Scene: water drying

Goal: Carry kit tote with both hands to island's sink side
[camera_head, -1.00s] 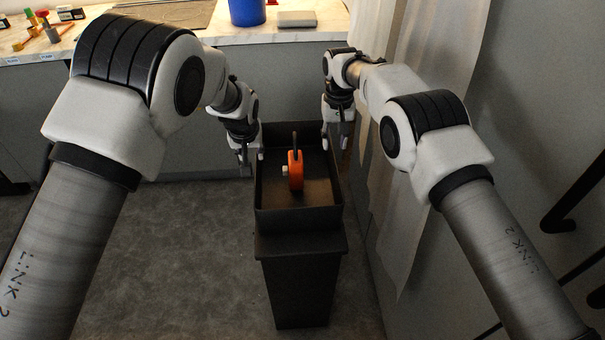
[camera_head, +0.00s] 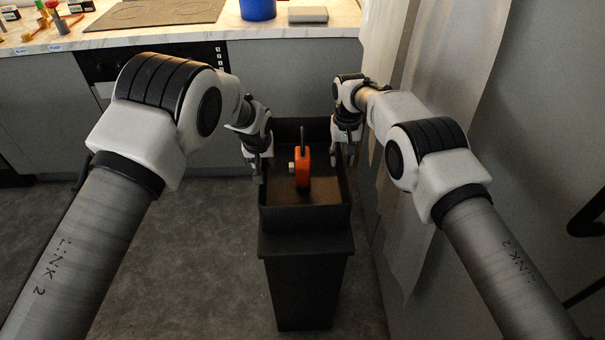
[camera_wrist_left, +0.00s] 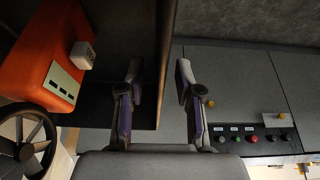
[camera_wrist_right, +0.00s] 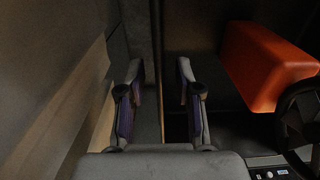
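The kit tote (camera_head: 305,219) is a dark, open-topped box standing on a dark pedestal (camera_head: 305,285). An orange device (camera_head: 303,172) with a white knob and a black handwheel stands in it. My left gripper (camera_head: 257,166) is at the tote's left wall. In the left wrist view its fingers (camera_wrist_left: 157,85) are apart, with the wall's edge between them. My right gripper (camera_head: 347,150) is at the right wall. In the right wrist view its fingers (camera_wrist_right: 158,85) are apart, with the wall seemingly between them. I cannot see either gripper pressing on the wall.
A counter (camera_head: 140,37) runs along the back with a cooktop (camera_head: 165,11), a blue container (camera_head: 258,9), a grey block (camera_head: 308,14) and small tools. A pale curtain (camera_head: 405,190) hangs close to the tote's right. The floor (camera_head: 195,240) to the left is clear.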

